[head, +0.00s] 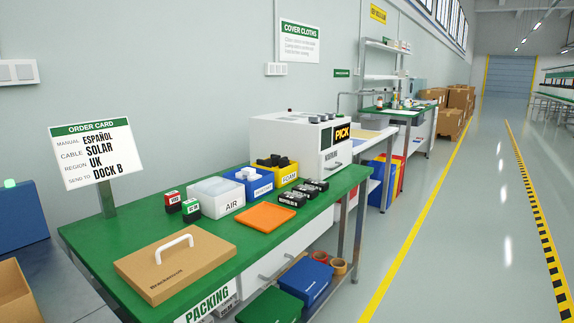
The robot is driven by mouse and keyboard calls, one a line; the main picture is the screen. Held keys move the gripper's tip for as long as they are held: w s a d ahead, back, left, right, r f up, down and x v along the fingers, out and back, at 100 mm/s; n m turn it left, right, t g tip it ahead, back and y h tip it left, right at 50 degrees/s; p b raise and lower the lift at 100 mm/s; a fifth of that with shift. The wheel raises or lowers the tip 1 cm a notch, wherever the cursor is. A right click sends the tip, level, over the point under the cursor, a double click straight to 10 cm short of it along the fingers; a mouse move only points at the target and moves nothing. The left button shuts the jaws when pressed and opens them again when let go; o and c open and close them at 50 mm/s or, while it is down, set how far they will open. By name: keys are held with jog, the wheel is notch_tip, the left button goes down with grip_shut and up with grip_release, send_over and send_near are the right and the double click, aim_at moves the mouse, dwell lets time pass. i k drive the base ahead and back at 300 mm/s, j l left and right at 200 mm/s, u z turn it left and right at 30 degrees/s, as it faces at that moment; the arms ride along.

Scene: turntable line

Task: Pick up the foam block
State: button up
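A yellow bin labelled FOAM (288,178) stands toward the back of the green packing table, in front of the white machine. Dark grey or black foam blocks (272,161) show above its rim. They overlap, so I cannot tell exactly how many there are. My gripper is not in view.
A blue bin (262,187) and a white AIR bin (231,206) stand left of the yellow bin. Black labelled items (292,199) and an orange tray (265,217) lie in front. A white machine marked PICK (300,140) stands behind. A cardboard lid with handle (175,265) covers the near end.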

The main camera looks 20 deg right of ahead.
aim_at(283, 161)
jog(key=z, duration=0.45)
jog(key=i+l+u, duration=0.1)
jog(key=u, duration=0.8)
jog(key=i+l+u, duration=0.15)
jog(key=l+u, duration=0.7)
jog(key=l, duration=0.2)
jog(key=l+u, duration=0.35)
jog(key=l, duration=1.3)
jog(key=k+l, duration=0.15)
jog(key=l, duration=0.7)
jog(key=i+l, duration=0.1)
jog(key=l, duration=0.25)
jog(key=i+l, duration=0.1)
jog(key=l, duration=0.2)
jog(key=i+l, duration=0.1)
jog(key=l, duration=0.25)
jog(key=i+l, duration=0.4)
jog(key=i+u, duration=0.05)
